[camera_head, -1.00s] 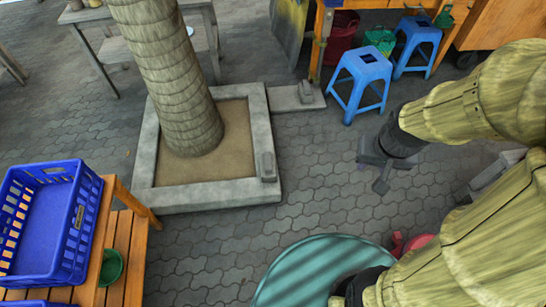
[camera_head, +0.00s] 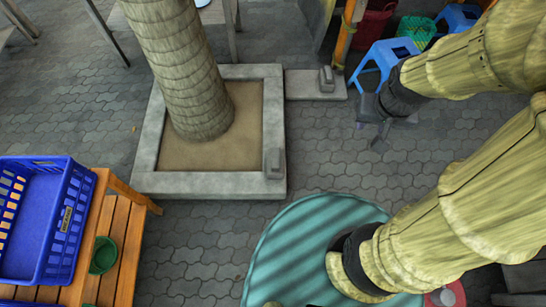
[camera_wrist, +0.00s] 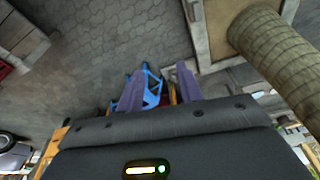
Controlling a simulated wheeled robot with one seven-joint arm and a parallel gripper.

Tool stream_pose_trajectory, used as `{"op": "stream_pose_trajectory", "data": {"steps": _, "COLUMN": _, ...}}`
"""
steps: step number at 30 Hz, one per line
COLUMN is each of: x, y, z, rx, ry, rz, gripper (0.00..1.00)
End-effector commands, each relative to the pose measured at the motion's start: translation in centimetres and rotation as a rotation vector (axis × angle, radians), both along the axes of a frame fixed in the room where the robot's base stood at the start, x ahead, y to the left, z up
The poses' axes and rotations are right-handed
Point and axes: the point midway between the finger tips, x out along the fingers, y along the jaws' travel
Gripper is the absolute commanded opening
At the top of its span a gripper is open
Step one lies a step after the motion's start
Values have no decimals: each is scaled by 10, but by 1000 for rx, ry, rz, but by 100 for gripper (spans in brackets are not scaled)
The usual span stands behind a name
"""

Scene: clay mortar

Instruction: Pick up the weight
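Two small grey blocks look like weights. One weight (camera_head: 274,163) sits on the right rim of the square stone planter (camera_head: 210,186), near its front corner. The other weight (camera_head: 326,79) sits on a low stone slab (camera_head: 303,88) behind the planter. My gripper (camera_head: 374,112) is right of both, in front of a blue stool, and clear of them. In the wrist view its two fingers (camera_wrist: 158,88) stand apart with nothing seen between them. I cannot clearly make out either weight in the wrist view.
A tree trunk (camera_head: 182,75) rises from the planter. A round green table (camera_head: 290,245) stands in front, under my arm. A blue crate (camera_head: 60,230) and green bowl (camera_head: 104,255) sit on a wooden bench at left. Blue stools (camera_head: 392,50) stand behind my gripper. Paving between is clear.

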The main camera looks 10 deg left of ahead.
Motion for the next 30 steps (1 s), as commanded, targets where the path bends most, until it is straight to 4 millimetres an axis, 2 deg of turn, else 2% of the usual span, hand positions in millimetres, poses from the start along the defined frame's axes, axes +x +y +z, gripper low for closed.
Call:
{"op": "stream_pose_trajectory", "data": {"steps": 12, "x": 0, "y": 0, "z": 0, "rx": 0, "ry": 0, "rz": 0, "gripper": 36}}
{"op": "stream_pose_trajectory", "data": {"steps": 13, "x": 0, "y": 0, "z": 0, "rx": 0, "ry": 0, "rz": 0, "gripper": 38}}
{"op": "stream_pose_trajectory", "data": {"steps": 17, "x": 2, "y": 2, "z": -6, "rx": 4, "ry": -2, "rz": -2, "gripper": 64}}
{"op": "stream_pose_trajectory", "data": {"steps": 20, "x": 10, "y": 9, "z": -25, "rx": 16, "ry": -7, "rz": -12, "gripper": 64}}
{"op": "stream_pose_trajectory", "data": {"steps": 23, "x": 24, "y": 21, "z": -58, "rx": 37, "ry": -20, "rz": -31, "gripper": 64}}
{"op": "stream_pose_trajectory", "data": {"steps": 30, "x": 65, "y": 64, "z": -161, "rx": 82, "ry": -71, "rz": -113, "gripper": 64}}
